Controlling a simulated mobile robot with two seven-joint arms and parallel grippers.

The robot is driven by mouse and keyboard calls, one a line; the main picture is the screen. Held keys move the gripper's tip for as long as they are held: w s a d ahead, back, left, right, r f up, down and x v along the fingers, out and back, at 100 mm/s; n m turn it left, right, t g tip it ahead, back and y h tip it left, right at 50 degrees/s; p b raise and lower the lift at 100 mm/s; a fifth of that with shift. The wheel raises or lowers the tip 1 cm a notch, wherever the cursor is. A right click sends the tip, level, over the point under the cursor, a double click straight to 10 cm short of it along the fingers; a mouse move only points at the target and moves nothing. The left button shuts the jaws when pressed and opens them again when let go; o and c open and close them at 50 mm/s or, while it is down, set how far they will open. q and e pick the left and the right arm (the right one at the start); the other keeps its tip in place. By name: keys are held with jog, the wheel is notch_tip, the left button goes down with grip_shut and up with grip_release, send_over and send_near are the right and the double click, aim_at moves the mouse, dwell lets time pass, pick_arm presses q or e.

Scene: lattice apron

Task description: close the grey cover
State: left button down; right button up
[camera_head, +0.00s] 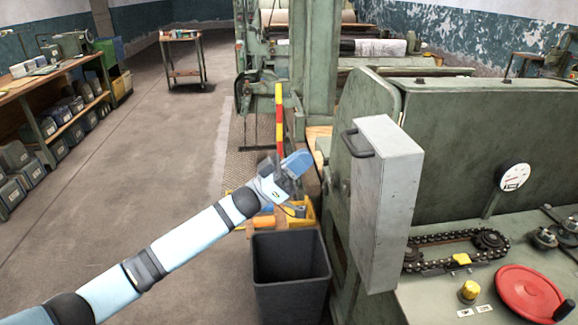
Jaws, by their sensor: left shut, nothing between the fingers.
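The grey cover (389,205) is a tall box-like panel with a dark handle (357,139) at its upper left edge. It stands swung out from the green machine, and a chain and sprockets lie exposed to its right. My left gripper (296,163) is shut and empty, to the left of the cover and apart from it, slightly lower than the handle. My right gripper is not in view.
A dark open bin (290,268) stands below my left gripper, with a yellow tray (306,210) behind it. The green machine (455,135) carries a gauge (513,177), a red handwheel (531,295) and a yellow knob (468,291). Open floor lies left.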

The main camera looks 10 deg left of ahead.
pick_arm(q)
jog(key=w+d+r+p, duration=0.1)
jog(key=w+d+r, duration=0.1)
jog(key=d, duration=0.4)
jog(key=shift+d, duration=0.2)
jog(key=shift+w, duration=0.1)
